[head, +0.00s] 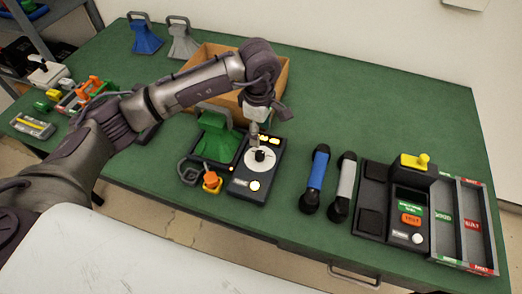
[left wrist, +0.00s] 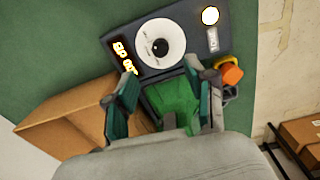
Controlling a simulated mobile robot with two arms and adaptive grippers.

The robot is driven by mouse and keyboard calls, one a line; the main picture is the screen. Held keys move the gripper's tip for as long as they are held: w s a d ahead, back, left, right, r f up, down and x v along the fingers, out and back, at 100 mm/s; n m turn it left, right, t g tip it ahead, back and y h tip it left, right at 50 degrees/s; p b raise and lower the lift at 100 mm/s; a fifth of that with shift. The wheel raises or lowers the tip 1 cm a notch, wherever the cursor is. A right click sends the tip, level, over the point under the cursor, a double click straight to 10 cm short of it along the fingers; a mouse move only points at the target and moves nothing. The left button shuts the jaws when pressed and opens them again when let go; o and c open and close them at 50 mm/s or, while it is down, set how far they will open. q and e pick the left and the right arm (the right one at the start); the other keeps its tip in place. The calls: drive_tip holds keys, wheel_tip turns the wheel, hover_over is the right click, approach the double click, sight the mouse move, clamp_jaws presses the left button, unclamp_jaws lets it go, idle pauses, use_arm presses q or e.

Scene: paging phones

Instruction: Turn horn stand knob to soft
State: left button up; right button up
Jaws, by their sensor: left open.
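The horn stand's dark control panel (head: 245,187) lies on the green table, right of a green horn (head: 214,135). A black knob (head: 260,155) sits at the middle of its white dial; both the knob (left wrist: 160,47) and the dial (left wrist: 145,35) also show in the left wrist view. My left gripper (head: 256,128) points down above the far part of the panel. In the left wrist view its two fingers (left wrist: 165,85) are spread apart, with nothing between the tips, and the knob lies beyond them. I cannot tell the knob's exact setting. My right gripper is out of view.
A cardboard box (head: 275,82) stands behind the panel. A blue handset (head: 316,175) and a grey handset (head: 343,190) lie to the right, beside a black station with trays (head: 475,235). The table's back right is clear.

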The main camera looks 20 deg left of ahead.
sight(261, 154)
use_arm(q)
wheel_tip(261, 154, down, 10)
drive_tip(key=shift+w+f+p, duration=0.1)
drive_tip(key=shift+f+p, duration=0.05)
drive_tip(key=shift+p, duration=0.8)
clamp_jaws()
